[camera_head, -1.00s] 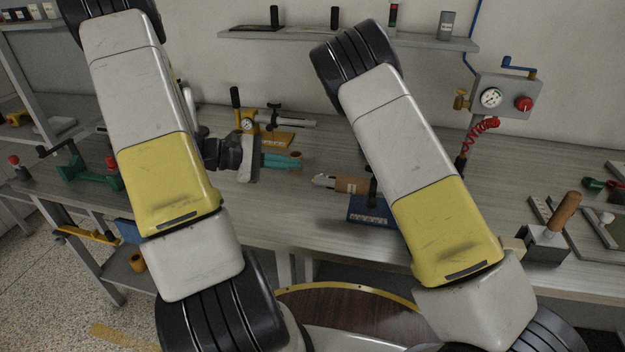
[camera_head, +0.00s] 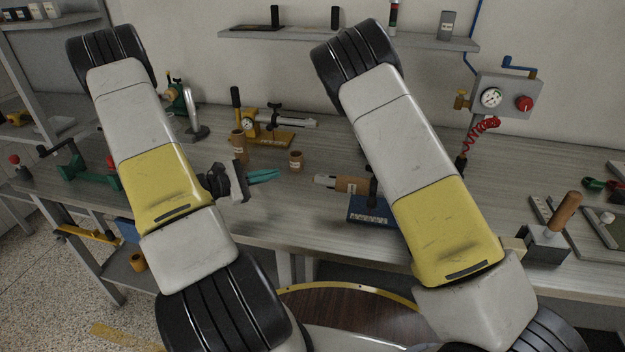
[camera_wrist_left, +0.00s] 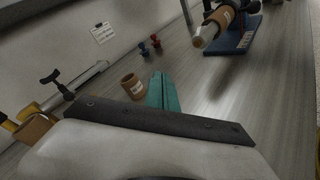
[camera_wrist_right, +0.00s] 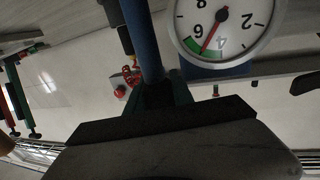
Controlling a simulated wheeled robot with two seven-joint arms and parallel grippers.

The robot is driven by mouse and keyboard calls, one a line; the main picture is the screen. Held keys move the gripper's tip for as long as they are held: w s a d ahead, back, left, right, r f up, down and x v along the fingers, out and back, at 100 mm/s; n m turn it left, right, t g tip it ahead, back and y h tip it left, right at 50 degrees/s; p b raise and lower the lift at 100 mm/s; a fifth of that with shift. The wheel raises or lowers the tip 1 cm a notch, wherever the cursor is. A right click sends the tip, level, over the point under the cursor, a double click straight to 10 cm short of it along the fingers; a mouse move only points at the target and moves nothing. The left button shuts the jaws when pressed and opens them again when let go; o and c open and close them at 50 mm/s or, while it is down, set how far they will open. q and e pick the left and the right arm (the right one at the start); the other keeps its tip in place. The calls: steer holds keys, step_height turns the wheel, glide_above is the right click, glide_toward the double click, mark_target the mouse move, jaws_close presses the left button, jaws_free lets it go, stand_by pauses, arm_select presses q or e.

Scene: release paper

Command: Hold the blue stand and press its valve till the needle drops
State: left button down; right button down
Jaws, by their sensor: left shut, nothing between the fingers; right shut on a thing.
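The blue stand (camera_head: 368,212) is on the bench at centre, partly hidden behind my right arm. A brown labelled cylinder with a pale tip (camera_head: 350,185) lies level above its base; it also shows in the left wrist view (camera_wrist_left: 215,25). In the right wrist view my right gripper (camera_wrist_right: 160,92) is shut on a blue post (camera_wrist_right: 143,40). Beside it a round gauge (camera_wrist_right: 240,30) has its red needle in the green band between 4 and 6. I cannot pick out the valve. My left gripper (camera_head: 264,176) is shut and empty, left of the stand and apart from it.
A small brown cup (camera_head: 296,161) stands just behind my left fingertips, with a taller brown one (camera_head: 239,146) further left. A yellow-based pump (camera_head: 270,136) is behind them. A wall gauge box (camera_head: 506,97) and a wooden-handled block (camera_head: 547,240) are at right.

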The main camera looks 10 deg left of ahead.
arm_select(q)
steer(key=shift+d, duration=3.85)
steer(key=shift+d, duration=0.4)
steer(key=shift+s+d, duration=0.1)
steer(key=shift+d, duration=0.6)
stand_by(1.1)
steer(key=shift+a, duration=1.05)
steer(key=shift+a, duration=2.55)
